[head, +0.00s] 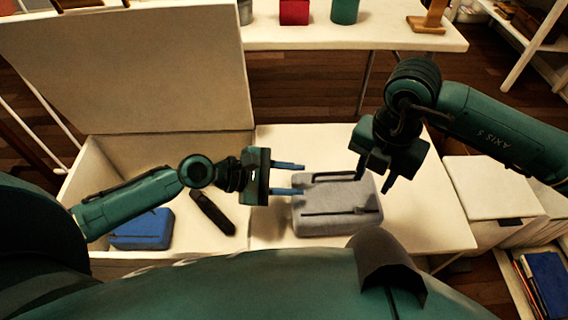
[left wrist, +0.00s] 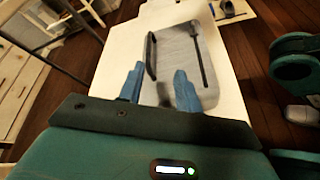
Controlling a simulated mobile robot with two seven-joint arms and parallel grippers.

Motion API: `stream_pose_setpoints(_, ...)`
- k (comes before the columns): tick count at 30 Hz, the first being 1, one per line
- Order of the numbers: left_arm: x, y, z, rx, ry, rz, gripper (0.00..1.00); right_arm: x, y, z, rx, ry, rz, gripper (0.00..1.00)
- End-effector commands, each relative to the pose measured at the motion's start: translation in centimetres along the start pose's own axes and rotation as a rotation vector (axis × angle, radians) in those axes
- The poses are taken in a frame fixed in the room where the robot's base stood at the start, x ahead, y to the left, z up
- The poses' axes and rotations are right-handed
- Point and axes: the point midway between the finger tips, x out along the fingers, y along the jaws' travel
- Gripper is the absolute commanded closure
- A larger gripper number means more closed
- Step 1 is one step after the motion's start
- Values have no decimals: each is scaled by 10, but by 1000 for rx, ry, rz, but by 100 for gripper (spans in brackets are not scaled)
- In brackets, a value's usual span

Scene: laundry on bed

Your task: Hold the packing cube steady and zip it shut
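The grey packing cube (head: 338,218) lies flat on a pale table, with a dark handle strip along its far side and a dark zip line on top. It also shows in the left wrist view (left wrist: 182,50), just beyond the fingers. My left gripper (head: 296,179) is open and empty at the cube's left side, fingers pointing right; I cannot tell whether a fingertip touches it. Its blue fingers show apart in the left wrist view (left wrist: 158,88). My right gripper (head: 375,177) is open, fingers pointing down, above the cube's far right corner. The zip pull is too small to make out.
An open suitcase (head: 100,150) with raised lid (head: 130,75) stands at left, holding a blue packing cube (head: 142,230) and a dark narrow item (head: 212,212). A shelf (head: 380,38) behind carries a red box (head: 294,12) and green cup (head: 344,11). The table (head: 430,225) is clear at right.

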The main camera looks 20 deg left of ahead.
Motion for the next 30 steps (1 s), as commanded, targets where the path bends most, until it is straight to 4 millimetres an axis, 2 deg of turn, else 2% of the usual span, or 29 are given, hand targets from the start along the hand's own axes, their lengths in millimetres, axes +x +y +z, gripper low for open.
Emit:
stream_pose_setpoints(3, -8, 16, -6, -200, -8, -30, 66, 0, 0, 0, 0, 0, 0, 64)
stream_pose_setpoints(6, -12, 23, -7, -307, -13, -44, 66, 0, 0, 0, 0, 0, 0, 64)
stream_pose_setpoints(11, -8, 26, -7, -367, -19, -50, 66, 0, 0, 0, 0, 0, 0, 64)
stream_pose_setpoints(14, 5, 26, -6, -367, -21, -50, 66, 0, 0, 0, 0, 0, 0, 64)
stream_pose_setpoints(24, 71, 23, -4, -364, -21, -49, 66, 0, 0, 0, 0, 0, 0, 64)
stream_pose_setpoints(30, 101, 21, -4, -364, -20, -49, 66, 0, 0, 0, 0, 0, 0, 64)
